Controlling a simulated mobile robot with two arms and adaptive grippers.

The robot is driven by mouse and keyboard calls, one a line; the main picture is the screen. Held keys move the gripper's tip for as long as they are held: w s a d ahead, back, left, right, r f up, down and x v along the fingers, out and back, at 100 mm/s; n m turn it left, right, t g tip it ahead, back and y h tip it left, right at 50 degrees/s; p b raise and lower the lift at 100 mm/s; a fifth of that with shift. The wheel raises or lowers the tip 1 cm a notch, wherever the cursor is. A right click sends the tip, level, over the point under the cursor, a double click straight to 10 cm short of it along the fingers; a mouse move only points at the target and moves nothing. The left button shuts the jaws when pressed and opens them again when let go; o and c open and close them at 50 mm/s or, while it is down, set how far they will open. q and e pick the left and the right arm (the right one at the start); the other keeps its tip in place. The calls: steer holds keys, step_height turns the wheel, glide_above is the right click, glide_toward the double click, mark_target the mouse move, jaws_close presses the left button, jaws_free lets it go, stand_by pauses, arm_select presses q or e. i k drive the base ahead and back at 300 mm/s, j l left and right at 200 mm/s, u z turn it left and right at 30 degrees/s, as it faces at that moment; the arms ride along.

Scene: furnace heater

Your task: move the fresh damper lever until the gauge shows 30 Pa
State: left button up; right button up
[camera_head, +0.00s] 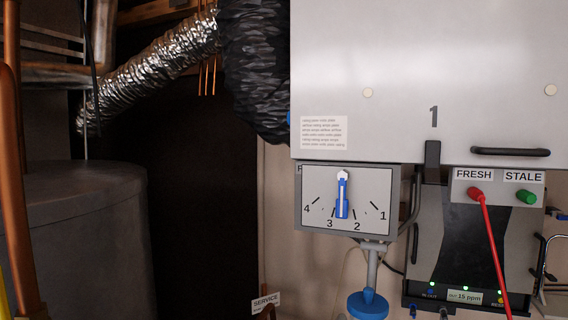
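A blue lever (342,208) with a white upper end stands nearly upright on a grey dial plate (380,185) marked 4, 3, 2 and 1. Its lower end lies between 3 and 2. Most of the label at the plate's upper left is hidden; only a letter like F shows. A red fitting (474,194) sits under the FRESH label (473,174), with a red tube (492,246) running down from it. A green fitting (526,196) sits under STALE. I cannot make out any gauge reading in Pa. Neither gripper is in view.
A grey cabinet (400,60) marked 1 with a black handle (510,152) overhangs the dial. A device display (465,297) reads 15 ppm. A blue round knob (368,304) is below the dial. A grey tank (80,230), ducts and copper pipes fill the left.

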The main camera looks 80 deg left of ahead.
mark_target(342, 204)
steer(key=u, duration=0.8)
